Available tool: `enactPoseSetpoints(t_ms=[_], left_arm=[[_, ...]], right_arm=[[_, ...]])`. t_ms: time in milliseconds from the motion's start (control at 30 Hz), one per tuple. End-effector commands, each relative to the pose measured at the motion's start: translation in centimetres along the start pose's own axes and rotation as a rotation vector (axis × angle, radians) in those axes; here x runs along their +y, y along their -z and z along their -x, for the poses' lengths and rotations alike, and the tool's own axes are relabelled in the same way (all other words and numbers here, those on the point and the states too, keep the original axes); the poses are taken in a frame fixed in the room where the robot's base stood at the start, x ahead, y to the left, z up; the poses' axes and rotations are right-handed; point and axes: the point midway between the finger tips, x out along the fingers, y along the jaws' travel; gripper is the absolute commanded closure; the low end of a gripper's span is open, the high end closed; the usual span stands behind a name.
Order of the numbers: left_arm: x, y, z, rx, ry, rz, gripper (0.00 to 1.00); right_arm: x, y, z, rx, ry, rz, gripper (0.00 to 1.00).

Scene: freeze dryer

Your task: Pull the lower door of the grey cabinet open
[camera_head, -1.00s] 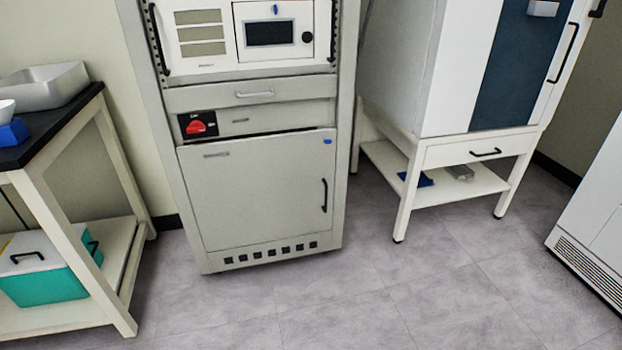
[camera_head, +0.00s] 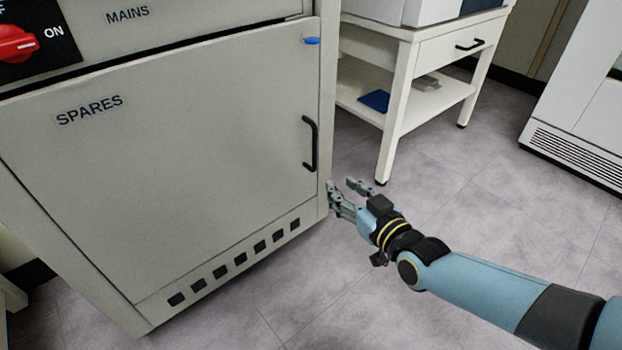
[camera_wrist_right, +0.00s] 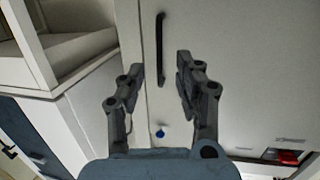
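The lower door (camera_head: 180,150) of the grey cabinet, marked SPARES, is closed. Its black vertical handle (camera_head: 310,143) is near the door's right edge. My right gripper (camera_head: 345,186) is below and to the right of the handle, open and empty, apart from it. In the right wrist view the handle (camera_wrist_right: 160,45) lies ahead between the open fingers (camera_wrist_right: 162,72), and a blue spot (camera_wrist_right: 160,134) shows on the cabinet front. My left gripper is not in view.
A white stand (camera_head: 397,100) with a drawer and a lower shelf is right of the cabinet. A white unit with a vent grille (camera_head: 575,158) stands at far right. A red switch (camera_head: 15,43) is at upper left. The floor (camera_head: 480,210) before the door is clear.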

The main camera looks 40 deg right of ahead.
Motion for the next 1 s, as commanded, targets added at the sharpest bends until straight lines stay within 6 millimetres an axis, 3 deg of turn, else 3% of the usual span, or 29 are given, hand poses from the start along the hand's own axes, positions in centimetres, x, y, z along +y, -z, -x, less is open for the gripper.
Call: enactPoseSetpoints(t_ms=[33, 233, 367, 767, 1000], left_arm=[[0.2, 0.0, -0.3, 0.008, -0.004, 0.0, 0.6], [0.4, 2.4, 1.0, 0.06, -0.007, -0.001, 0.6], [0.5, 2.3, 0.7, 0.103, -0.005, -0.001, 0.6], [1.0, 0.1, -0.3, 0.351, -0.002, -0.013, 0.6], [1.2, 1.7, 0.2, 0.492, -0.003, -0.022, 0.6]], right_arm=[[0.0, -0.6, -0.6, 0.038, -0.003, -0.006, 0.66], [0.0, 2.2, -1.9, 0.141, -0.013, -0.022, 0.66], [0.1, 2.7, -3.1, 0.149, -0.013, -0.023, 0.66], [0.2, 3.4, -9.7, 0.145, -0.013, -0.023, 0.66], [0.2, 3.9, -12.0, 0.143, -0.013, -0.023, 0.66]])
